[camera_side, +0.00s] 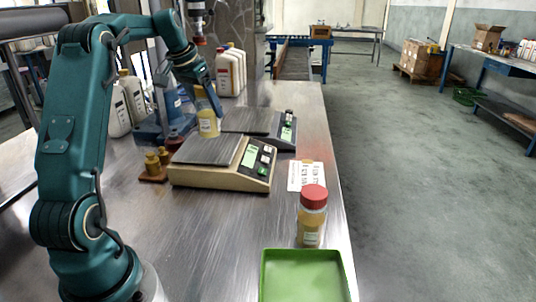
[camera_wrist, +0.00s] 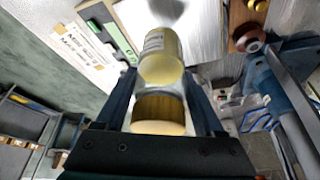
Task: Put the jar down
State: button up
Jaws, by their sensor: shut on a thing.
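My gripper (camera_wrist: 162,98) is shut on a jar of yellow oil, its fingers on either side of the jar. In the side view the jar (camera_side: 208,124) hangs upright below my gripper (camera_side: 203,92), by the left end of the rear scale (camera_side: 246,121) and behind the front scale's plate (camera_side: 207,149). In the wrist view the jar (camera_wrist: 161,60) is seen from above, with a bright metal plate (camera_wrist: 205,30) beyond it. I cannot tell whether its base touches anything. The jar's label shows in part.
A red-capped jar (camera_side: 312,215) stands at the table's right edge, behind a green tray (camera_side: 303,275). A printed card (camera_side: 306,176) lies beside the front scale. Brass weights (camera_side: 154,165) sit left of it. White bottles (camera_side: 231,72) stand behind. The front middle of the table is clear.

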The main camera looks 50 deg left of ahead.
aim_at(208, 122)
jog(key=shift+f, duration=2.15)
jog(key=shift+f, duration=0.15)
